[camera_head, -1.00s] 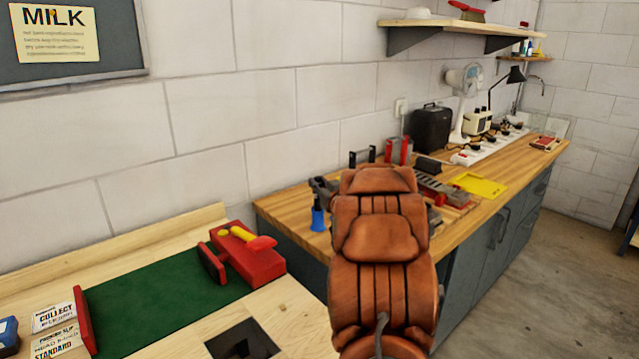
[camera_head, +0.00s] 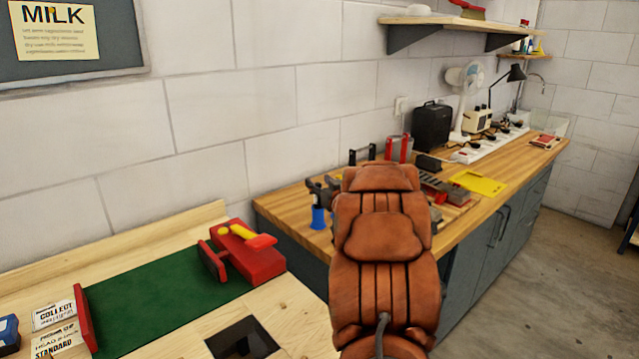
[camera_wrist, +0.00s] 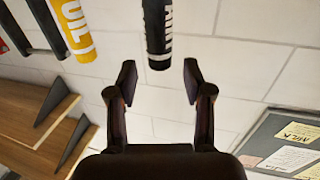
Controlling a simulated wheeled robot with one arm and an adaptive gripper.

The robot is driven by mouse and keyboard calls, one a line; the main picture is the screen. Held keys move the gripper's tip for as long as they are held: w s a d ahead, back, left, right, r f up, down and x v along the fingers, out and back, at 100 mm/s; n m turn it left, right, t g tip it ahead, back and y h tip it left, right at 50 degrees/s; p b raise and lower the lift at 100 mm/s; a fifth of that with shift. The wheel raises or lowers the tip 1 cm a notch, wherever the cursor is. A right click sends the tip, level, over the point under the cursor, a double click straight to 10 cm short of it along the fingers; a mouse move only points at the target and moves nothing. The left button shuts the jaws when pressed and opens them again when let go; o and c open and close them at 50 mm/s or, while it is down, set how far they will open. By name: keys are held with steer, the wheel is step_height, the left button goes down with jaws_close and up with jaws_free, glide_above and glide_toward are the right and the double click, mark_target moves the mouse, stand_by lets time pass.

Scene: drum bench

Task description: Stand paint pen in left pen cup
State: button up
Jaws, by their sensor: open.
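A black cylinder with white lettering, apparently the paint pen (camera_wrist: 158,34), enters from the top of the wrist view. Its lower end is just beyond my fingertips, roughly in line with the gap between them. Its upper end is cut off by the picture edge. My gripper (camera_wrist: 158,76) is open, with nothing between its fingers. In the head view my orange arm hides the gripper, and I cannot make out the pen there. I cannot identify the left pen cup in either view.
A yellow lettered tube (camera_wrist: 72,28) stands left of the black cylinder. On the wooden bench are a blue bottle-like object (camera_head: 318,217), a red frame (camera_head: 398,148) and a yellow tray (camera_head: 480,182). A red vise-like block (camera_head: 252,258) sits on the nearer table by a green mat (camera_head: 165,300).

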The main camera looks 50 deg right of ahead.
steer(key=v, duration=1.1)
steer(key=shift+a, duration=0.15)
stand_by(0.7)
